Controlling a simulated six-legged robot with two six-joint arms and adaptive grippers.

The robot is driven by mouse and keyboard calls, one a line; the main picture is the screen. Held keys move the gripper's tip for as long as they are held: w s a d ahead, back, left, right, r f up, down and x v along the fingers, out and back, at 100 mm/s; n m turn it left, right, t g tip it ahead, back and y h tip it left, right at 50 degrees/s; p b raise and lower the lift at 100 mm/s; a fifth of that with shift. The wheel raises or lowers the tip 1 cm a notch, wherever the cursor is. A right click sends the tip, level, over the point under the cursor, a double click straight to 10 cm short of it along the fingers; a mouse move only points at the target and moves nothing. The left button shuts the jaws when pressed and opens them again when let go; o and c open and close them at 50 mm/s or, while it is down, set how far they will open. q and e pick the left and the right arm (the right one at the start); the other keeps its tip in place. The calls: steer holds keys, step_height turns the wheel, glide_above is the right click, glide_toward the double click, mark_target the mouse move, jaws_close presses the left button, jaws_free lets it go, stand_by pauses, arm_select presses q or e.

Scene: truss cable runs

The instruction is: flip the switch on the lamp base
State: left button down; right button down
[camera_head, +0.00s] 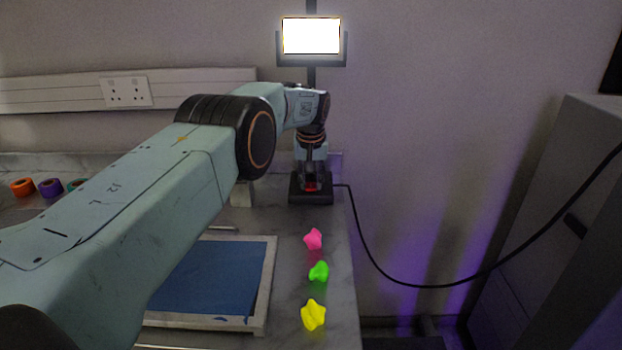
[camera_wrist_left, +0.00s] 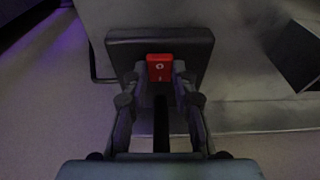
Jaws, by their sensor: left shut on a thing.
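The lamp base (camera_head: 297,194) is a dark block at the back end of the counter, in front of the wall. It also shows in the left wrist view (camera_wrist_left: 190,40). A red rocker switch (camera_wrist_left: 159,66) with white marks sits on it; a bit of red shows in the head view (camera_head: 312,188). The lamp head (camera_head: 311,36) above glows bright white. My left gripper (camera_head: 311,180) points down at the base. In the left wrist view its fingertips (camera_wrist_left: 159,80) stand at either side of the switch, closed on it. My right gripper is not in view.
A black cable (camera_head: 400,285) hangs from the base to the right. Tape rolls (camera_head: 50,187) sit far left.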

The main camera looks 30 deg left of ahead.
arm_select(q)
steer(key=shift+w+r, duration=0.1)
steer(key=shift+r, duration=0.05)
steer(key=c, duration=1.1)
jaws_free()
steer(key=v, duration=1.2)
